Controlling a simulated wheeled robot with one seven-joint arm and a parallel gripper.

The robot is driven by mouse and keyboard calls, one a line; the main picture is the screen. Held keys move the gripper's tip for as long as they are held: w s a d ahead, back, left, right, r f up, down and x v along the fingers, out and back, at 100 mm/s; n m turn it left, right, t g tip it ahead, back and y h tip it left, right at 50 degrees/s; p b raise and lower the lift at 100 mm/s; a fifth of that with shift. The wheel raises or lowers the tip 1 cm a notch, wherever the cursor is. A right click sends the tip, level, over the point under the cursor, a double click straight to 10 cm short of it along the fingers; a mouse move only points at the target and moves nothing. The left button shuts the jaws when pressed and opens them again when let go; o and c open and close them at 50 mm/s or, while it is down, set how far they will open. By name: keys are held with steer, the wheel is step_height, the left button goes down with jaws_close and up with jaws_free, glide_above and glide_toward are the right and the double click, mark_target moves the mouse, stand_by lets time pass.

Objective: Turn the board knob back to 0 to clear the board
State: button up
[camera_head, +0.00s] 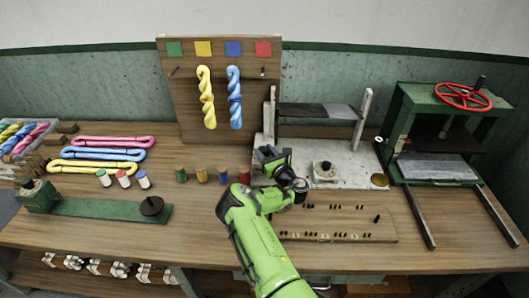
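A round dark knob on a pale square base (325,169) stands on the white plate of the stand at the centre right. A low wooden board (345,227) with rows of small black pegs and pale marks lies at the front right. One larger black peg or knob (376,219) stands near its right end. Which of these is the board knob, and its setting, I cannot read. My gripper (300,188) is over the board's upper left corner, left of and below the round knob. It looks apart from that knob. Its fingers are too small and dark to judge.
An upright panel (160,85) holds yellow and blue twisted skeins. Coloured spools (201,175) stand left of my gripper. Looped skeins (100,155) and a green base with a knob (110,209) lie at left. A green press (440,170) with two rails stands at right.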

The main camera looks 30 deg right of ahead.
steer(key=c, duration=0.6)
steer(key=shift+d+y, duration=0.1)
steer(key=shift+y, duration=0.2)
steer(key=n+y, duration=0.1)
steer(key=n+y+b, duration=0.1)
steer(key=shift+d+f+y, duration=0.15)
steer(key=shift+f+y, duration=0.05)
steer(key=shift+y, duration=0.2)
steer(key=n+y+b, duration=0.1)
steer(key=y+b, duration=0.1)
steer(key=n+y+b, duration=0.1)
steer(key=b, duration=0.1)
steer(key=shift+d+f+n+g+y, duration=0.15)
steer(key=shift+n+g+y, duration=0.15)
steer(key=shift+g+y, duration=0.1)
steer(key=n+g+y+b, duration=0.1)
steer(key=y+b, duration=0.1)
steer(key=b, duration=0.1)
steer(key=n+g+y+b, duration=0.1)
steer(key=y+b, duration=0.1)
steer(key=b, duration=0.2)
steer(key=shift+w+d+n, duration=0.1)
steer(key=shift+d+n, duration=0.05)
steer(key=shift+n, duration=0.25)
steer(key=shift+r+n+y+b, duration=0.3)
steer(key=shift+r+y+b, duration=0.1)
steer(key=shift+b, duration=0.55)
steer(key=o, duration=1.1)
